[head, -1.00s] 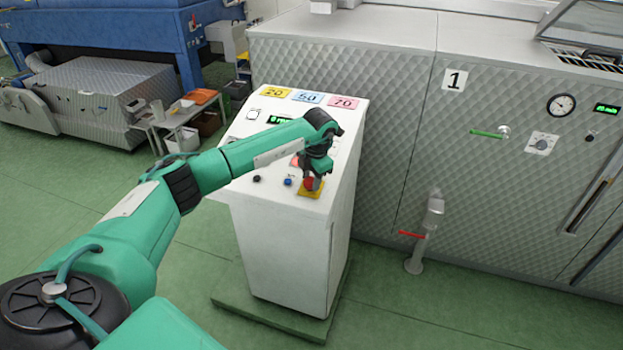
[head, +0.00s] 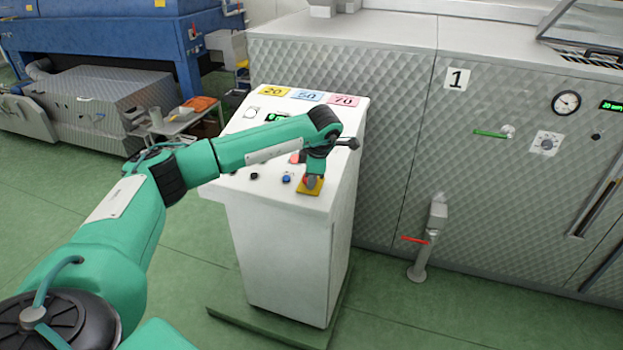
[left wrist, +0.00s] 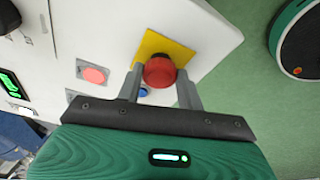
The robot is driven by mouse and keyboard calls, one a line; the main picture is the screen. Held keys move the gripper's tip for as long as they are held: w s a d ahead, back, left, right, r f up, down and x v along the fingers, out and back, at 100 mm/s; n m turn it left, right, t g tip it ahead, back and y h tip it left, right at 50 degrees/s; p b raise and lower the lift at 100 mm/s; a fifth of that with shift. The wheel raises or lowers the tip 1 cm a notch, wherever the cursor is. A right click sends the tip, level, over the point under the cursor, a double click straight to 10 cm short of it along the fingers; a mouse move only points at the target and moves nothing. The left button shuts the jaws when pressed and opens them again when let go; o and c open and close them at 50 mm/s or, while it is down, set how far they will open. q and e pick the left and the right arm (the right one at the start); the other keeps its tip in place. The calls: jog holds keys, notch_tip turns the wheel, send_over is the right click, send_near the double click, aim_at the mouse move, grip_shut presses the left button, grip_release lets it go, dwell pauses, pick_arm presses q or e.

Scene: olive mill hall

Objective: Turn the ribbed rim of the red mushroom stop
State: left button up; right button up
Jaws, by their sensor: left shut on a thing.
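The red mushroom stop (left wrist: 159,71) sits on a yellow plate (left wrist: 178,46) at the near right corner of the white console's sloped top. In the left wrist view my left gripper (left wrist: 161,75) has one finger on each side of the red head, shut on its rim. In the head view the left gripper (head: 311,180) comes down onto the stop from above and hides most of it; the yellow plate (head: 303,187) shows around it. The ribs of the rim cannot be made out. My right gripper is in neither view.
The white console (head: 285,255) stands on a green base. Next to the stop are a blue button (head: 287,178) and a black button (head: 254,175). A quilted metal machine (head: 400,130) rises close behind and to the right. Green floor is free in front.

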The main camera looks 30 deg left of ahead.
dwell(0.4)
pick_arm(q)
jog(key=o, duration=1)
jog(key=shift+d+r+b, duration=0.2)
jog(key=shift+r+b, duration=0.2)
jog(key=shift+r, duration=0.2)
jog(key=b+v, duration=0.3)
jog(key=v, duration=0.9)
jog(key=shift+s+r, duration=0.15)
jog(key=shift+r, duration=0.15)
